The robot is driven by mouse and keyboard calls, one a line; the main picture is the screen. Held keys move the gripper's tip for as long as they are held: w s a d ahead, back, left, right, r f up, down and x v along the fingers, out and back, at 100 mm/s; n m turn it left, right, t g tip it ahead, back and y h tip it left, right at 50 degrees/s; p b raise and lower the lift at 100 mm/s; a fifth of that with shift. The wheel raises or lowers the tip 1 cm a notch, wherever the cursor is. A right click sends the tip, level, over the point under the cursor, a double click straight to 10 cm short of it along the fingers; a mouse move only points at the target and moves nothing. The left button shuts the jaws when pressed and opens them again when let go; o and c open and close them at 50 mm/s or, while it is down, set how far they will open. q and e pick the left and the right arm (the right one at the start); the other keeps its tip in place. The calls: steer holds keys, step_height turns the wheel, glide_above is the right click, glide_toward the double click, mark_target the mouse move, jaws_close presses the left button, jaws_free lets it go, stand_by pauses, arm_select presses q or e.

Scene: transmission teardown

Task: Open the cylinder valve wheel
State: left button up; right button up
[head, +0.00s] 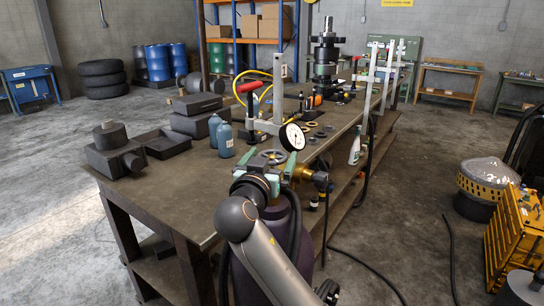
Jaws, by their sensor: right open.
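A brass valve body (288,194) shows beside the gripper. My right gripper (266,168) is open, its green-tipped fingers to the left and right of the wheel. I cannot tell whether they touch it. A round white gauge (292,136) sits just behind the wheel. My left gripper is not in view.
The long workbench (190,200) holds dark boxes, two blue bottles (224,138), a dial stand and several small parts. Black hoses hang around the cylinder. A yellow crate (513,225) and a domed yellow part (487,178) stand at right. The floor (410,210) between is mostly clear.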

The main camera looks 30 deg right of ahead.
steer(key=c, duration=1.1)
steer(key=shift+s+d+n+t+y+p, duration=0.1)
steer(key=shift+n+t+y+p, duration=0.2)
steer(key=shift+n+t+y, duration=0.9)
steer(key=shift+n+t+y+p, duration=0.95)
steer(key=shift+n+y, duration=0.25)
steer(key=shift+y, duration=0.6)
steer(key=o, duration=1.1)
